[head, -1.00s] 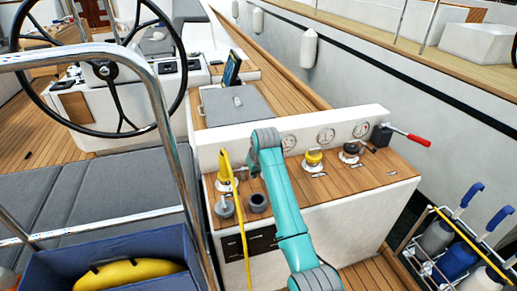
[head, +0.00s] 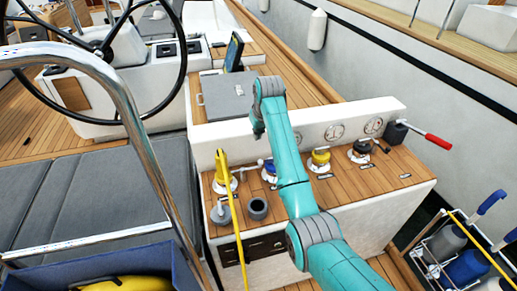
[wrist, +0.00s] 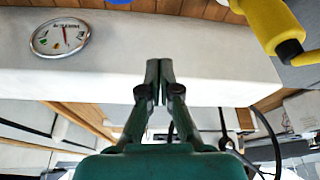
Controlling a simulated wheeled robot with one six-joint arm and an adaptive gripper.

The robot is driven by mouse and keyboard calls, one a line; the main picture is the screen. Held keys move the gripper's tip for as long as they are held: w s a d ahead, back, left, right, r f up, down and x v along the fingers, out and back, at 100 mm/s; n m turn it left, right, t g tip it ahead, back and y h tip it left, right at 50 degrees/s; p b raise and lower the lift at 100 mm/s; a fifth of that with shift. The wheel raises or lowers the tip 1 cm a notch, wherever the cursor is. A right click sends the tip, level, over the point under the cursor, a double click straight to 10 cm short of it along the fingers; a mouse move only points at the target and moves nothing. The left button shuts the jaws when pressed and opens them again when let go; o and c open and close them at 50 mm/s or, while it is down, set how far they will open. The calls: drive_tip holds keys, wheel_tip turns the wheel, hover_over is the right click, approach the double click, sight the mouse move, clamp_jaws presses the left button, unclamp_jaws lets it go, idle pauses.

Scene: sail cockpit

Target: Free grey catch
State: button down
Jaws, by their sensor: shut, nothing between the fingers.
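A grey hatch lid (head: 220,105) lies closed in the deck beyond the white coaming. A small light-grey catch (head: 239,90) sits on it. My gripper (head: 258,132) hangs from the arm's end in front of the lid's near right part, apart from the catch in the picture. In the wrist view my gripper (wrist: 159,66) has its fingers together and empty, in front of the white coaming face. I cannot make out the catch in the wrist view.
A yellow-handled jammer (head: 222,165) with a yellow rope (head: 238,235) stands left of my arm. A yellow-topped knob (head: 320,158) and a red-handled lever (head: 437,142) stand right of it. Gauges (head: 334,132) line the coaming. A steel rail (head: 125,100) crosses the left.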

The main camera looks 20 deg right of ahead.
drive_tip(key=x, duration=0.9)
drive_tip(key=shift+f, duration=0.5)
drive_tip(key=shift+s+d, duration=0.1)
drive_tip(key=shift+s, duration=0.85)
drive_tip(key=shift+s+d, duration=0.15)
drive_tip(key=shift+s, duration=0.85)
drive_tip(key=shift+a, duration=0.15)
